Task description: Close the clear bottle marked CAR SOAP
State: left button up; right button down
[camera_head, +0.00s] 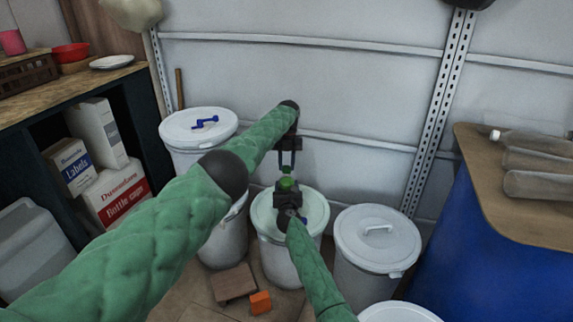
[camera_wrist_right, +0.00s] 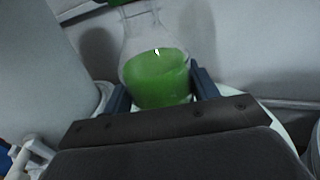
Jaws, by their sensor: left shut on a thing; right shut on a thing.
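A clear flask-shaped bottle (camera_wrist_right: 157,62) with green liquid stands between the fingers of my right gripper (camera_wrist_right: 160,85) in the right wrist view. No CAR SOAP marking is readable. In the head view the bottle (camera_head: 287,184) is a small green shape above the pale drum lid. My right gripper (camera_head: 288,192) is shut on it there. My left gripper (camera_head: 286,163) comes down from above, shut on a small green piece (camera_head: 286,169), probably the cap, just over the bottle. A green piece (camera_wrist_right: 122,2) also shows at the top edge of the wrist view, by the bottle's mouth. Whether they touch is unclear.
White drums stand around: one with a blue tap-like piece (camera_head: 205,122) on its lid (camera_head: 180,130), one below the bottle (camera_head: 313,215), and one with a handled lid (camera_head: 378,240). A blue drum (camera_head: 450,250) is at right. A shelf (camera_head: 75,90) with boxes is at left.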

pick_arm(q)
jog(key=o, duration=0.9)
jog(key=shift+r, duration=2.3)
